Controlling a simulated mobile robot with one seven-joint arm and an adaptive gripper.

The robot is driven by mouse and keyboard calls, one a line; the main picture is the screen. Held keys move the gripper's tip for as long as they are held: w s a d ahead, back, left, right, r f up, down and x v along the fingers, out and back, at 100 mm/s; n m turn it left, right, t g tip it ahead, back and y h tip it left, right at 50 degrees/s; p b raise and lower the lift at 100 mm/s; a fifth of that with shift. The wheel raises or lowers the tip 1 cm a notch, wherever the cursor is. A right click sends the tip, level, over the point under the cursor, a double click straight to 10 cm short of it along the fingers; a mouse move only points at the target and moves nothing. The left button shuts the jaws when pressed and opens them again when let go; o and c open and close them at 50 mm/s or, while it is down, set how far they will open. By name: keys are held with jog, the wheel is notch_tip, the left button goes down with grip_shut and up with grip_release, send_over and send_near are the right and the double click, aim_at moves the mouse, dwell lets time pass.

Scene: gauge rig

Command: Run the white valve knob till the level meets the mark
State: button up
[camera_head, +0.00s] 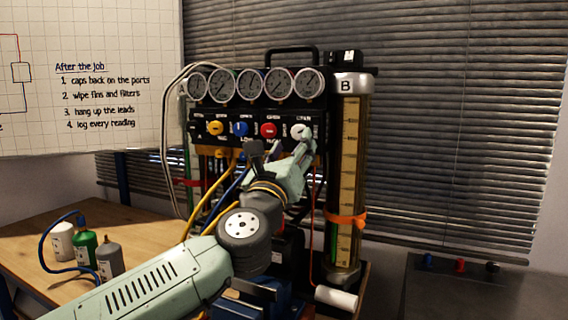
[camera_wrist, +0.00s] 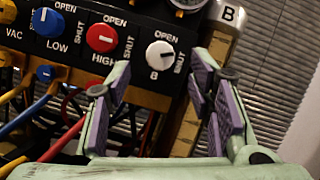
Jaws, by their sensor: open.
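The white valve knob (camera_head: 298,131) sits at the right end of the black valve panel. My gripper (camera_head: 303,146) is at the panel just by the knob. In the wrist view my gripper (camera_wrist: 163,82) is open and empty, its purple-padded fingers either side and below the knob, not closed on it. Sight tube B (camera_head: 350,130) stands right of the panel with a yellow scale. An orange band (camera_head: 346,220) wraps its lower part. The liquid level is unclear.
A red knob (camera_head: 268,130), a blue knob (camera_head: 240,129) and a yellow knob (camera_head: 215,127) line the panel to the left. Several gauges (camera_head: 251,83) sit above. Yellow and blue hoses hang below. Small bottles (camera_head: 84,247) stand on the wooden bench (camera_head: 40,262).

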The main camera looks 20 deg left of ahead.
aim_at(298, 135)
jog(key=v, duration=0.7)
notch_tip(298, 135, up, 6)
jog(key=s+n+t+p, duration=0.1)
jog(key=n, duration=1.4)
notch_tip(298, 135, down, 6)
jog(key=w+a+n+g+h+p, duration=0.1)
jog(key=w+n+h, duration=0.15)
jog(key=n, duration=1.35)
jog(key=p+x, duration=0.1)
jog(key=x, duration=0.1)
jog(key=p+x, duration=0.2)
jog(key=x, duration=0.1)
jog(key=p+x, duration=0.1)
jog(key=x, duration=0.2)
jog(key=shift+a+r, duration=0.15)
jog(key=shift+r, duration=0.2)
jog(key=shift+p+x, duration=0.35)
jog(key=shift+x, duration=0.4)
